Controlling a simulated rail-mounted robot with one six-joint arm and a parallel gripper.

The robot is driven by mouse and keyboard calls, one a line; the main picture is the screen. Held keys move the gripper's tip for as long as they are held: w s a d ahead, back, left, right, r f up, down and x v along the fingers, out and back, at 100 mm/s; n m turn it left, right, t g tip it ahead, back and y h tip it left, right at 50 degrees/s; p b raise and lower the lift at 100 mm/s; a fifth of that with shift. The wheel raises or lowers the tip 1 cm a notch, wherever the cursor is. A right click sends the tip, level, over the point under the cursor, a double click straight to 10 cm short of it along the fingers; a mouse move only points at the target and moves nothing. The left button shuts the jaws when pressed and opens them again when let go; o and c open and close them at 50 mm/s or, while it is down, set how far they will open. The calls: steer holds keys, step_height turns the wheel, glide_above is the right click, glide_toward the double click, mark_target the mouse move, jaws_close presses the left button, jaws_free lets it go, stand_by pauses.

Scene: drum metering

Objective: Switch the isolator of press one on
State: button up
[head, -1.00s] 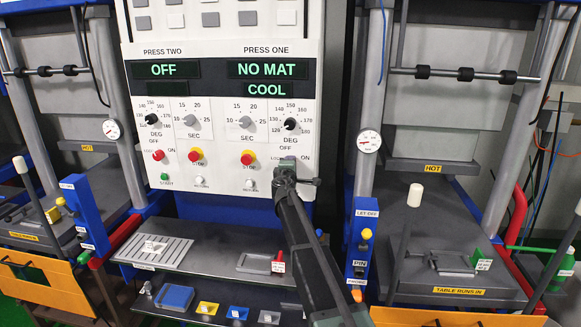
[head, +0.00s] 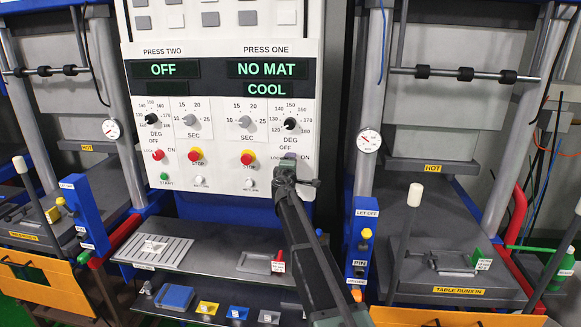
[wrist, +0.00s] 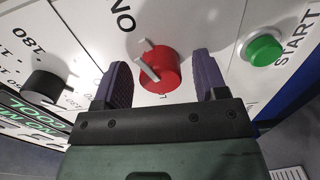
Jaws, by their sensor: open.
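The isolator of press one is a red round knob (wrist: 158,70) with a pale bar across its face, on the white panel in the wrist view. An ON label (wrist: 124,18) is near it. My gripper (wrist: 157,78) is open, with one dark purple finger on each side of the knob. I cannot tell whether either finger touches it. In the head view my gripper (head: 285,168) is at the panel's lower right and hides the knob; the ON label (head: 306,156) shows beside it. The press one display (head: 267,69) reads NO MAT, with COOL below; the press two display (head: 162,69) reads OFF.
Close by are a green START button (wrist: 264,50) and a black dial (wrist: 44,88). A red and yellow stop button (head: 248,158) is left of my gripper. A grey shelf (head: 205,270) with trays lies below the panel. The right press's gauge (head: 369,141) is to the right.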

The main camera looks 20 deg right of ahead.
steer(key=v, duration=1.1)
steer(key=s+d+f+m+g, duration=0.1)
steer(key=s+f+m+g, duration=0.5)
steer(key=s, duration=0.3)
steer(key=s+d+f+m+g, duration=0.1)
steer(key=s+f+m+g, duration=0.45)
steer(key=s, duration=0.35)
steer(key=s+a+f+g+y, duration=0.2)
steer(key=s+a, duration=0.4)
steer(key=s, duration=0.3)
steer(key=s+a+f+m+g+y, duration=0.1)
steer(key=s+a+y, duration=0.4)
steer(key=s, duration=0.5)
step_height(320, 180, down, 3)
steer(key=shift+a+r+g+y, duration=0.15)
steer(key=shift+a+g+y, duration=0.3)
steer(key=shift+g, duration=0.4)
